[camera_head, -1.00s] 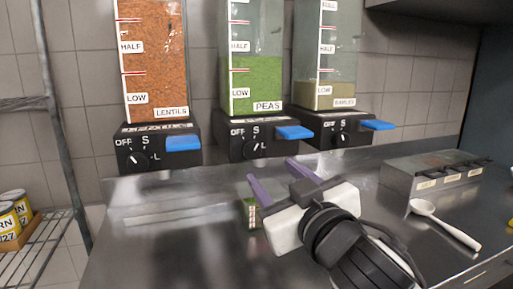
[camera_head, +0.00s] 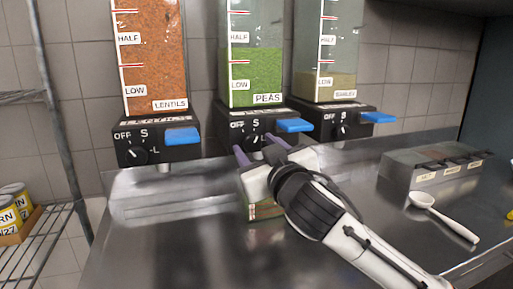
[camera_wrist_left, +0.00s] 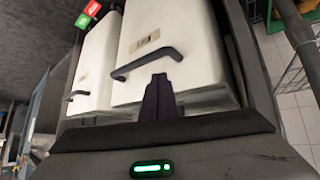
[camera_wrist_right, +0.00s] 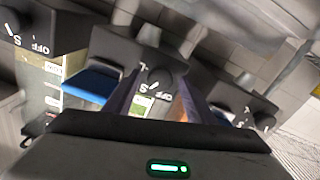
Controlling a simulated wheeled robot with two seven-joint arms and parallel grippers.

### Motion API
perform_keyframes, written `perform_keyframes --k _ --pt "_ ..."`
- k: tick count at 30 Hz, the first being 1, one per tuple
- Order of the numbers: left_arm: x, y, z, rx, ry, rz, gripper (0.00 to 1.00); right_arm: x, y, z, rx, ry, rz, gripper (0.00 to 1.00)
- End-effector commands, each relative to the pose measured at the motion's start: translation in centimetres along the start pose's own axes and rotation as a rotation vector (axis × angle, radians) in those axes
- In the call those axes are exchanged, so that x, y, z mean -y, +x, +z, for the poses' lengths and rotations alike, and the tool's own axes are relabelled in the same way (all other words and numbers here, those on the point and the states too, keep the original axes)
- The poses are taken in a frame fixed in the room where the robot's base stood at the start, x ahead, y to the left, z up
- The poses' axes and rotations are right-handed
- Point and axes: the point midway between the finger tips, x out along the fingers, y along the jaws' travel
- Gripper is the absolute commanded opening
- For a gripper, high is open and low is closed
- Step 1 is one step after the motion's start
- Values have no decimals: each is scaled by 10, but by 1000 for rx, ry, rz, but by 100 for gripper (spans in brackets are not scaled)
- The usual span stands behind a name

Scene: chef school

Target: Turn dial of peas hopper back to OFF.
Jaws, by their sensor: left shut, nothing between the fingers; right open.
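The peas hopper (camera_head: 252,75) stands in the middle of three, with green peas a little above the HALF-to-LOW middle. Its black base carries a dial (camera_head: 254,140) marked OFF, S and L, and a blue lever (camera_head: 294,125). My right gripper (camera_head: 256,147) is open, with its purple fingers reaching to the base front around the dial area. In the right wrist view the dial (camera_wrist_right: 158,77) shows between the spread fingers; contact and its exact setting cannot be told. My left gripper (camera_wrist_left: 158,95) is shut and empty, in front of a white bin with a black handle.
The lentils hopper (camera_head: 154,60) is to the left, the barley hopper (camera_head: 326,60) to the right. A white spoon (camera_head: 445,216) and a steel box (camera_head: 432,172) lie right. The front left counter is clear.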

Motion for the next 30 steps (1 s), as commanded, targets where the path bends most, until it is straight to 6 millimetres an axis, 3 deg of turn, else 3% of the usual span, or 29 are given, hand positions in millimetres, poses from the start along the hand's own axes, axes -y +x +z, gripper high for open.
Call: perform_keyframes --k 4,11,20,30 --pt "1 1 -4 -8 2 -1 0 0 0 0 0 0 0 49" --pt "2 1 -4 -8 2 -2 0 0 0 0 0 0 0 10" --pt "2 -3 -5 -3 2 -3 0 0 0 0 1 -32 0 9" --pt "5 -18 -12 1 -7 -11 0 -1 0 -3 3 -243 -1 9"
